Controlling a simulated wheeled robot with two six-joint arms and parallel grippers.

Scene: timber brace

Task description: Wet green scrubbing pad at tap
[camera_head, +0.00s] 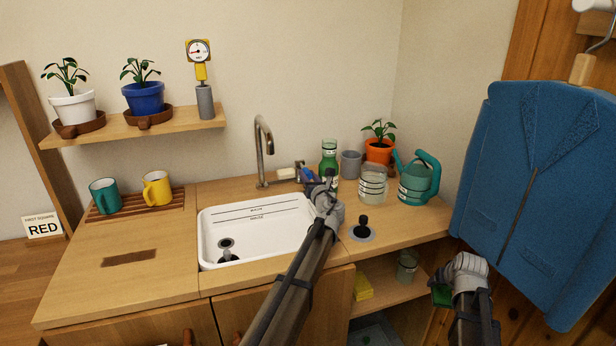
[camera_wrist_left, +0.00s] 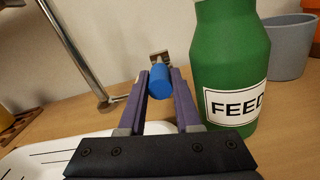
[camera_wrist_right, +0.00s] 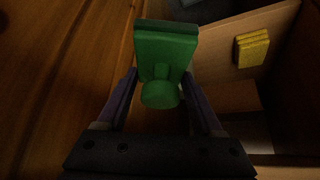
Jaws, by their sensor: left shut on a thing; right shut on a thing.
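The green scrubbing pad (camera_wrist_right: 166,45), with a round green knob, is in my right gripper (camera_wrist_right: 160,100). In the head view the pad (camera_head: 440,296) shows partly behind my right gripper (camera_head: 452,290), low in front of the cabinet at the right, well away from the sink. The curved metal tap (camera_head: 263,150) stands behind the white sink (camera_head: 205,225); no water stream shows at its spout. My left gripper (camera_head: 314,182) is shut on the blue tap handle (camera_head: 308,173), a blue cylinder (camera_wrist_left: 159,82) between the fingers in the left wrist view.
A green FEED bottle (camera_wrist_left: 232,60) stands close right of my left gripper. A glass jar (camera_head: 373,184), a teal watering can (camera_head: 418,180) and a black-knobbed plug (camera_head: 363,229) are right of the sink. A yellow sponge (camera_wrist_right: 252,48) lies on the shelf below. A blue jacket (camera_head: 540,190) hangs at right.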

